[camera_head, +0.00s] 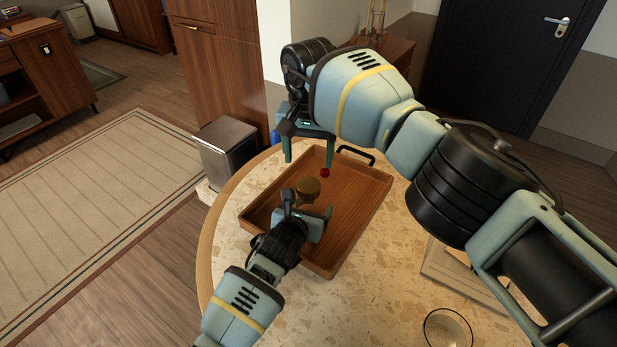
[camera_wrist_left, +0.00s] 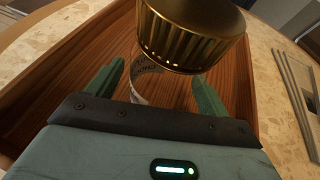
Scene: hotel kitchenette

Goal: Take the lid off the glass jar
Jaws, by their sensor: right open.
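The glass jar has a ribbed brass-coloured lid (camera_head: 308,187), which is on it. The jar stands in the brown wooden tray (camera_head: 352,212). In the left wrist view the lid (camera_wrist_left: 192,32) is large at the top, with the clear jar and its label (camera_wrist_left: 148,66) below it. My left gripper (camera_head: 303,214) is low at the jar's near side, one finger on either side of the glass; whether they touch it I cannot tell. My right gripper (camera_head: 309,158) is open and empty, beyond and above the lid. Most of the jar's body is hidden in the head view.
A small red round thing (camera_head: 325,173) is near the tray's far side, below my right gripper. The tray has a black handle (camera_head: 357,154). A glass bowl (camera_head: 447,329) stands near the front of the round speckled table (camera_head: 385,290). A metal bin (camera_head: 224,150) is beyond the table.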

